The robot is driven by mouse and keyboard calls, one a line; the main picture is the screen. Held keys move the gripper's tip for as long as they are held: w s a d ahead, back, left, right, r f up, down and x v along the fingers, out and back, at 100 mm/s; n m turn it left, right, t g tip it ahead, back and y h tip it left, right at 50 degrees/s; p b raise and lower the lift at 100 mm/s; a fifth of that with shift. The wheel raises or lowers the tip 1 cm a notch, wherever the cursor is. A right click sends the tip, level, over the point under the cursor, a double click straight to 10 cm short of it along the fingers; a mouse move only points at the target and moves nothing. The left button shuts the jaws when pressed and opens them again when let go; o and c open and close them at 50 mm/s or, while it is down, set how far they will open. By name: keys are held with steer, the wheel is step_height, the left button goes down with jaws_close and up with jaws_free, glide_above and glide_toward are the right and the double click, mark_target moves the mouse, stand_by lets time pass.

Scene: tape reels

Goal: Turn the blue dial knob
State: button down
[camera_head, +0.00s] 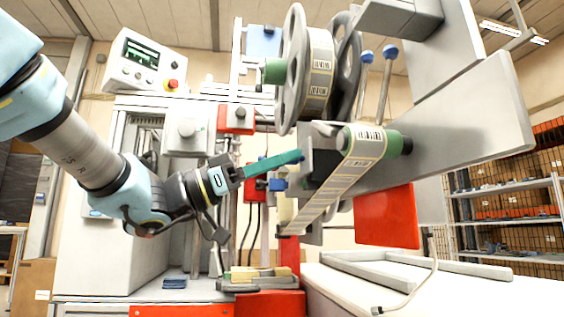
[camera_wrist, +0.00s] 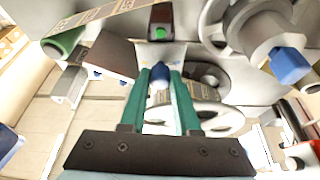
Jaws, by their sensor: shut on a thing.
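The blue dial knob (camera_wrist: 160,76) shows in the wrist view between the two teal fingers of my gripper (camera_wrist: 161,70), near their tips, with a pale cylindrical part behind it. The fingers are shut on it. In the head view, my gripper (camera_head: 300,157) reaches right to the front of the tape machine, below the large reel. The held knob is mostly hidden by the fingers there, so its turn angle cannot be told.
A grey tape reel (camera_head: 293,70) hangs above my fingers, and a labelled tape strip (camera_head: 335,190) slopes down close to the right. Another blue knob (camera_head: 278,184) sits just below the fingers. A control box (camera_head: 145,62) stands at upper left. In the wrist view, a larger blue knob (camera_wrist: 290,65) is at right.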

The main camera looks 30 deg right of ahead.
steer(key=m+y+b, duration=0.3)
steer(key=m+b, duration=0.1)
steer(key=m, duration=0.5)
steer(key=m+y+b, duration=0.3)
steer(key=m+b, duration=0.1)
steer(key=m, duration=0.5)
steer(key=m+y+b, duration=0.2)
steer(key=m+b, duration=0.2)
steer(key=m, duration=0.5)
steer(key=shift+w+d+r+m+y, duration=0.1)
steer(key=shift+w+r+m+y, duration=0.05)
steer(key=shift+r+m+y, duration=0.25)
steer(key=c, duration=0.6)
jaws_free()
